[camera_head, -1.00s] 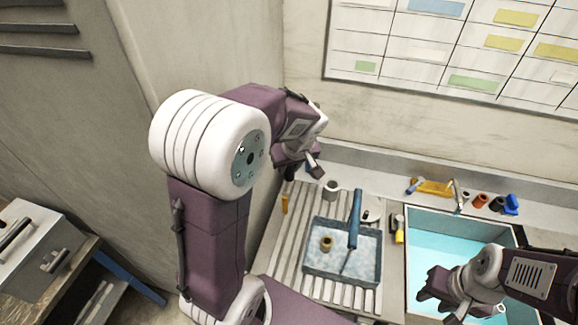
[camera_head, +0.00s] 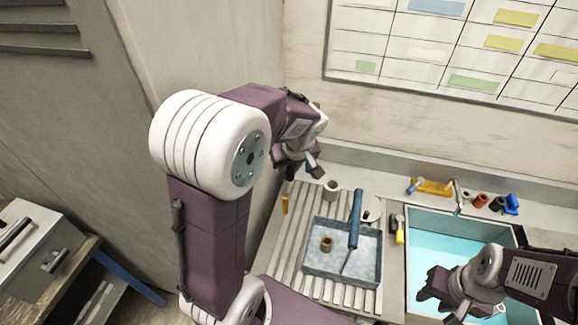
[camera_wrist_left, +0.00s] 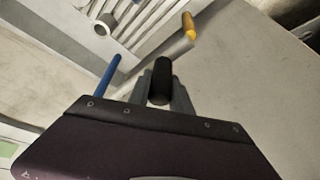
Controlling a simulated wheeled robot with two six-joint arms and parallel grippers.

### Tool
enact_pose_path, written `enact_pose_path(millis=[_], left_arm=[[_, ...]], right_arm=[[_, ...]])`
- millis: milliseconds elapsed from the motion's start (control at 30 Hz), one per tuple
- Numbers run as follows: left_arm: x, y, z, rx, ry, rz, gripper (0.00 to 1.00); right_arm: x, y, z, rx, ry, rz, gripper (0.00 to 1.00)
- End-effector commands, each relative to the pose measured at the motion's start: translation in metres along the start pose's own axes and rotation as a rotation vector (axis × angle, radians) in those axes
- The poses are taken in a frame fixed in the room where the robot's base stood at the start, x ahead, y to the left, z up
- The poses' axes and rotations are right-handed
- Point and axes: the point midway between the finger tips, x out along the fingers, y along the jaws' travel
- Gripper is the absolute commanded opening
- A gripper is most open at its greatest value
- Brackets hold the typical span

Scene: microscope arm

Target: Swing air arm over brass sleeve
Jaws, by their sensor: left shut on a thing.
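The blue air arm (camera_head: 355,215) reaches over the back rim of a blue-edged tray (camera_head: 311,277). The brass sleeve (camera_head: 326,243) stands in the tray, left of the arm's thin tip; they are apart. My left gripper (camera_head: 301,174) is above the back left of the ribbed board, away from the arm and sleeve. In the left wrist view its fingers are shut on a black cylindrical piece (camera_wrist_left: 161,80). A slim blue rod (camera_wrist_left: 108,75) shows beside it; I cannot tell what it belongs to. My right gripper (camera_head: 436,292) is over the blue basin, its opening unclear.
A grey cup (camera_head: 331,190) stands behind the tray. A yellow-orange piece (camera_head: 285,204) is at the board's left. The turquoise basin (camera_head: 425,222) lies to the right. Small coloured parts, including a blue one (camera_head: 511,204), line the back ledge.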

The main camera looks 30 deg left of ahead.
Motion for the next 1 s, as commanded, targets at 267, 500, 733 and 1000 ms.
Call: enact_pose_path(millis=[267, 500, 733, 1000], left_arm=[[0.001, 0.001, 0.0, -0.001, 0.002, -0.001, 0.0], [-0.005, 0.047, 0.024, -0.122, 0.001, -0.048, 0.0], [-0.018, 0.099, 0.041, -0.224, 0.002, -0.091, 0.0], [-0.019, 0.116, 0.047, -0.227, 0.002, -0.092, 0.0]], right_arm=[[0.001, 0.0, 0.0, 0.0, 0.0, 0.0, 0.36], [0.024, 0.001, 0.003, 0.0, 0.0, 0.0, 0.36], [0.018, 0.0, 0.002, 0.0, 0.0, 0.0, 0.36], [0.016, 0.0, 0.002, 0.0, 0.0, 0.0, 0.36]])
